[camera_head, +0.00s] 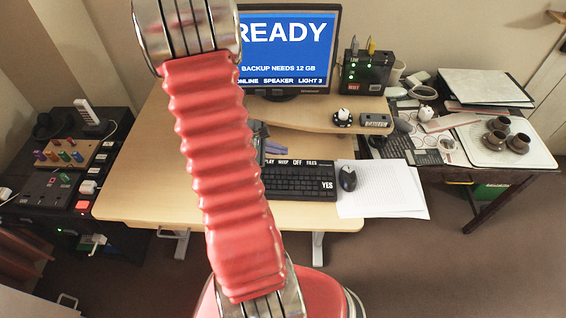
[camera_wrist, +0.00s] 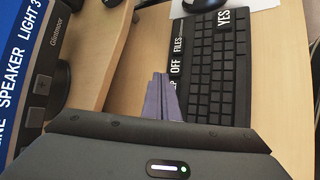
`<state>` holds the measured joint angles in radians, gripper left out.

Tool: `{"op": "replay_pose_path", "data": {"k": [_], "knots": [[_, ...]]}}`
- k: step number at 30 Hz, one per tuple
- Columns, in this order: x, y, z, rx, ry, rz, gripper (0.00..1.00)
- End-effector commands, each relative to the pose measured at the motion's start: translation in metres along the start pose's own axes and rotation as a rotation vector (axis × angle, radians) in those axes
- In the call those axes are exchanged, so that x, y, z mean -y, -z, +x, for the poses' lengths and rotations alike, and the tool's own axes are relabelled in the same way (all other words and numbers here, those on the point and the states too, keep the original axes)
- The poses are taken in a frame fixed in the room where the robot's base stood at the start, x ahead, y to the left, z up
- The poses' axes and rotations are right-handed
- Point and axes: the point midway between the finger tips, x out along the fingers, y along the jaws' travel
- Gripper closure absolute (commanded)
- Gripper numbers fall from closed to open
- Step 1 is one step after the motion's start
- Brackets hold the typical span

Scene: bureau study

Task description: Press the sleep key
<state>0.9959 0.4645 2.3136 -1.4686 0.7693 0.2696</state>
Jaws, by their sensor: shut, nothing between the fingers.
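A black keyboard (camera_head: 293,184) lies on the desk, with large white-lettered keys along its back edge. In the wrist view the keyboard (camera_wrist: 222,75) carries keys reading FILES, OFF and YES. Beside OFF, a key label ending in P (camera_wrist: 173,86) is partly covered by my fingers; it may be the sleep key, but the small print in the head view is not clear enough to tell. My gripper (camera_wrist: 160,98) is shut and empty, its purple-grey fingertips at the keyboard's back edge beside that label. Contact cannot be told. In the head view my gripper (camera_head: 276,148) is partly behind my red arm.
A monitor (camera_head: 287,50) reading READY stands on the raised shelf (camera_head: 310,116) behind the keyboard. A mouse (camera_head: 347,179) sits on white paper (camera_head: 388,190) to the right. A side table with cups (camera_head: 497,135) is at the right, and a black control unit (camera_head: 58,190) at the left.

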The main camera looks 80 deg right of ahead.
Motion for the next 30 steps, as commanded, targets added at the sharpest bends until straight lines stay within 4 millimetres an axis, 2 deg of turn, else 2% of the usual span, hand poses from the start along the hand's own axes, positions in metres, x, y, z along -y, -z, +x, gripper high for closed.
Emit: {"op": "replay_pose_path", "data": {"k": [9, 30], "knots": [[0.012, 0.012, 0.017, 0.0, 0.0, -0.001, 1.0], [0.013, 0.013, 0.017, -0.001, -0.001, -0.001, 1.0]]}}
